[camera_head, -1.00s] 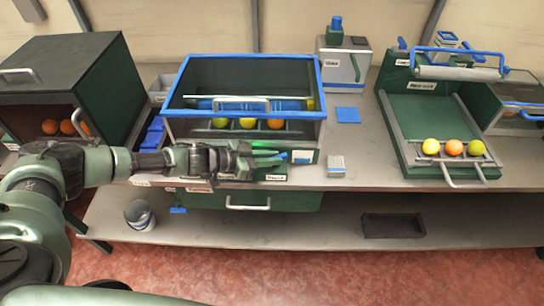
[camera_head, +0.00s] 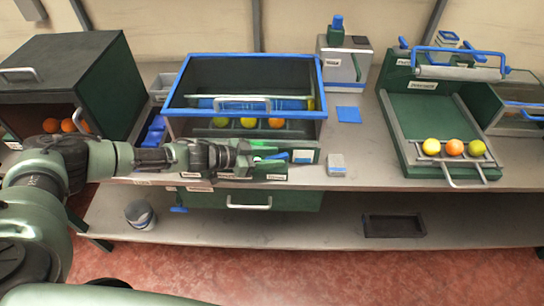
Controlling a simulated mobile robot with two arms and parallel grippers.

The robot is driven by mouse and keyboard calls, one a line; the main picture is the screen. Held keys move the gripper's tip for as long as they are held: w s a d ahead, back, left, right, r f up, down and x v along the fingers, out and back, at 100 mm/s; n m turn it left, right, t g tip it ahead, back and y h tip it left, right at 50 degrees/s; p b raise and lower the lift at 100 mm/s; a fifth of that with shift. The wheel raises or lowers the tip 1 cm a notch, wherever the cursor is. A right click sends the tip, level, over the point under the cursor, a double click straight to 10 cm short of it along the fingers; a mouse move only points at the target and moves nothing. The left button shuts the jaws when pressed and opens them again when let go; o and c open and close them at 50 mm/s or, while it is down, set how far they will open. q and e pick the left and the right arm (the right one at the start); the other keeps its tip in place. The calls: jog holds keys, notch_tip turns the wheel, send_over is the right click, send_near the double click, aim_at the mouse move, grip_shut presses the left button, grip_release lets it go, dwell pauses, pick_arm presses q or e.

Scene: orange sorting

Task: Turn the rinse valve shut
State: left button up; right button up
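The rinse tank (camera_head: 315,128) is a clear-fronted box with a blue rim, in the middle of the bench. Several fruits, among them an orange one (camera_head: 276,123), show inside it. My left gripper (camera_head: 282,167) is at the lower front of the tank, reaching in from the left. A small blue piece (camera_head: 277,156), perhaps the valve handle, shows right at its fingertips, with a bright green strip beside it. The gripper overlaps this spot, so I cannot tell whether the fingers are closed on the piece. My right gripper is not in view.
A dark green cabinet (camera_head: 95,70) with oranges stands at left. A small grey block (camera_head: 336,165) sits right of the gripper. A green tray unit (camera_head: 420,110) with a roller and three fruits stands at right. A drawer handle (camera_head: 250,205) protrudes below the bench top.

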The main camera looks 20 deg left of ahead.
pick_arm(q)
jog(key=b+v, duration=0.1)
jog(key=v, duration=0.7)
jog(key=shift+d, duration=0.1)
jog(key=shift+w, duration=0.1)
